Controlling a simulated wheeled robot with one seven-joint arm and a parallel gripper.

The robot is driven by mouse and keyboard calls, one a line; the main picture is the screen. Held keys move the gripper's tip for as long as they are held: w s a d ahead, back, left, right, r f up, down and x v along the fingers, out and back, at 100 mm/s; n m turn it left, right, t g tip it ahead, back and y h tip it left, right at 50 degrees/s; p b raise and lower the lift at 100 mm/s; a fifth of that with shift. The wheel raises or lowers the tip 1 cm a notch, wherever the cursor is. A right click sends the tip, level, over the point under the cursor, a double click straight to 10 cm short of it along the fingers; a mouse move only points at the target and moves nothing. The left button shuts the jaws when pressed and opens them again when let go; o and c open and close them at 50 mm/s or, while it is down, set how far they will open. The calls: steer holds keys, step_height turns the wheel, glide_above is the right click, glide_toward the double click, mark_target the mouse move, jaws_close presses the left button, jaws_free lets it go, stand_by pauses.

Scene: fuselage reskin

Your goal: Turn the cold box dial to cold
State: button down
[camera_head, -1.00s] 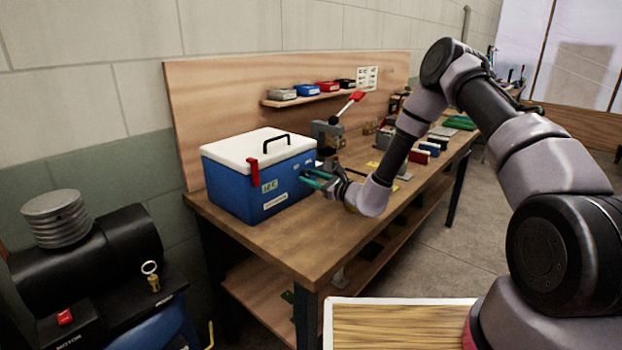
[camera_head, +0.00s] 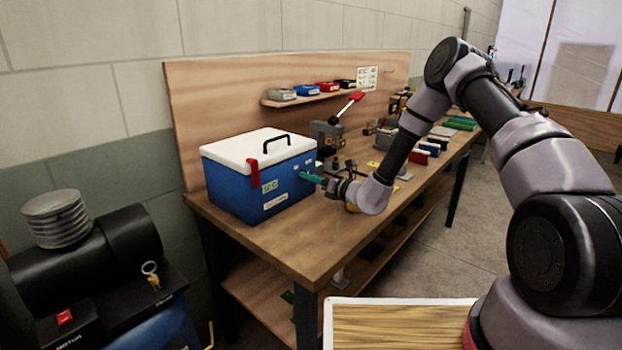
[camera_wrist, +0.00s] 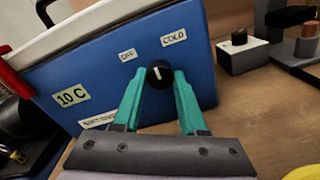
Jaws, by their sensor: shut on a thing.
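The cold box (camera_head: 228,188) is blue with a white lid and stands on the workbench in the head view; its front fills the left of the wrist view (camera_wrist: 85,80). Its black dial (camera_wrist: 159,74) has a small white mark and sits on the front, below and between the OFF label (camera_wrist: 127,55) and the COLD label (camera_wrist: 174,37). The mark's exact direction is hard to read. My gripper (camera_head: 308,177) has teal fingers, one on each side of the dial, shut on it. The dial is hidden in the head view.
A 10 C label (camera_wrist: 70,97) is on the box front. A lever press (camera_head: 328,135) stands behind my gripper on the workbench (camera_head: 270,242). The front of the bench is clear.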

steer(key=m, duration=0.4)
steer(key=shift+f+m, duration=0.1)
steer(key=shift+m, duration=2.4)
steer(key=shift+c, duration=2.2)
jaws_free()
steer(key=shift+d, duration=0.1)
steer(key=v, duration=1)
steer(key=shift+s+d, duration=0.2)
steer(key=shift+d, duration=0.1)
